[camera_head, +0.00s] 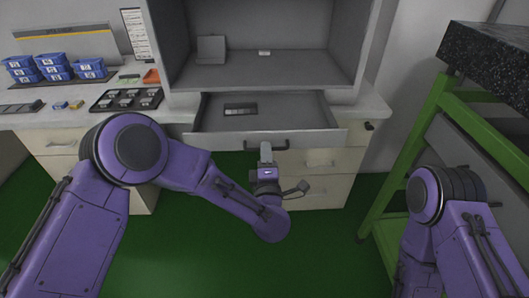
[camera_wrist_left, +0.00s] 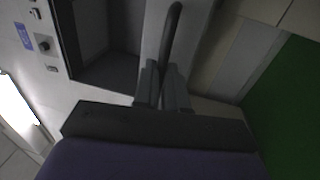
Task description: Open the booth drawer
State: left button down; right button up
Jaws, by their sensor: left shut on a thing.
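The booth drawer (camera_head: 300,108) is the grey drawer under the grey booth, and it stands pulled out with its inside showing. A small dark flat item (camera_head: 240,110) lies in it. My left gripper (camera_head: 266,150) is at the drawer's front, shut on the dark bar handle (camera_head: 281,145). In the left wrist view the gripper's fingers (camera_wrist_left: 163,88) close around the lower part of the curved handle (camera_wrist_left: 173,32). My right arm shows at the lower right, but its gripper is out of view.
The grey booth (camera_head: 270,72) stands on a white counter (camera_head: 70,116) with blue bins (camera_head: 54,67) and a black tray (camera_head: 127,99) at left. Cream drawers (camera_head: 320,162) are below. A green-framed bench (camera_head: 420,140) stands at right. Green floor (camera_head: 190,245) is open in front.

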pick_arm(q)
jog(key=c, duration=1.2)
grip_release()
jog(key=v, duration=1)
jog(key=shift+s+b, duration=0.25)
jog(key=shift+b, duration=0.2)
